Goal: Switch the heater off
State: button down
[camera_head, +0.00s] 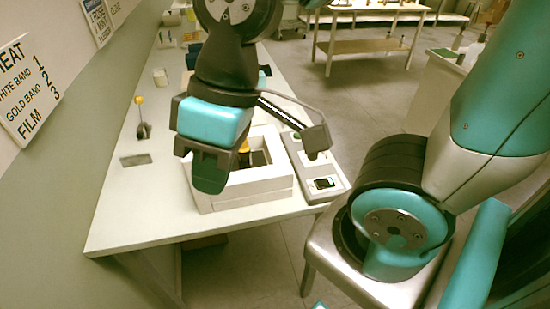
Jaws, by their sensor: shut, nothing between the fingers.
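A white open-topped box (248,193), which looks like the heater, stands near the front of the white table. A yellow-topped item (244,147) shows inside its dark opening. A light panel (335,194) adjoins its right side, with a dark rectangular control or display (324,183) at the near end and a green spot (297,135) at the far end. Which control is the heater's switch, and its state, I cannot tell. My gripper (209,178) is shut and empty, above the box's left part and hiding some of it. Contact is not visible.
A small lever with a yellow knob (139,101) stands at the table's left, behind a grey recessed plate (135,159). A wall sign (28,92) lists heat settings for bands and film. The table's (140,215) front left is clear. Another table (365,46) stands behind.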

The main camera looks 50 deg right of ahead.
aim_at(324, 183)
jog(key=z, duration=1.05)
jog(key=k, duration=0.45)
jog(key=u, duration=1.05)
